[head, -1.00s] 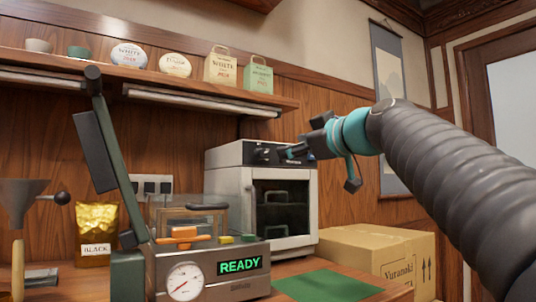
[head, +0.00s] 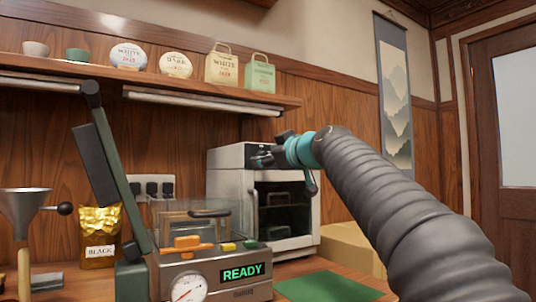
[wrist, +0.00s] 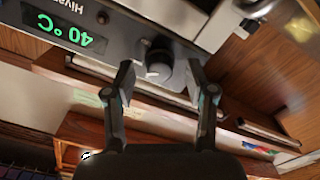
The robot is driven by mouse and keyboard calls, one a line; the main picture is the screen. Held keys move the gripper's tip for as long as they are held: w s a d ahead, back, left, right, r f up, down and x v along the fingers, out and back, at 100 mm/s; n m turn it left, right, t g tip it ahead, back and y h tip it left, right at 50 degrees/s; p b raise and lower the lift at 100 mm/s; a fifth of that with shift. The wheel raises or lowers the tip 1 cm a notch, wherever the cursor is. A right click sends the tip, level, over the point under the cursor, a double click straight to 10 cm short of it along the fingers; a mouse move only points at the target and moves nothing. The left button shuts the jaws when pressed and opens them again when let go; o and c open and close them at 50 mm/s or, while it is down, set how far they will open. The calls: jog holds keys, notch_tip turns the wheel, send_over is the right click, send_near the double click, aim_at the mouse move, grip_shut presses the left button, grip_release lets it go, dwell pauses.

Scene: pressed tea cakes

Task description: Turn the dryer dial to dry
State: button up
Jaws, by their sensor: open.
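The dryer (head: 231,208) is a pale metal box with a dark glass door, standing at the back of the counter. My gripper (wrist: 161,75) is open, with one finger on each side of the dial. I cannot tell whether the fingertips touch it. In the head view my gripper (head: 264,157) is at the dryer's upper front and hides much of the panel. The dial's setting cannot be read.
A press with a gauge and a "READY" display (head: 243,272) stands in front, its long lever (head: 108,150) rising at left. A cardboard box (head: 352,245) is right of the dryer, behind my arm. A green mat (head: 325,287) lies clear. A shelf (head: 200,88) runs above.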

grip_shut()
jog(key=shift+m, duration=0.3)
jog(key=m, duration=0.5)
jog(key=shift+r, duration=0.15)
jog(key=m+p, duration=0.1)
jog(key=m, duration=0.5)
jog(key=shift+d, duration=0.15)
dwell(0.3)
grip_release()
jog(key=shift+w, duration=0.1)
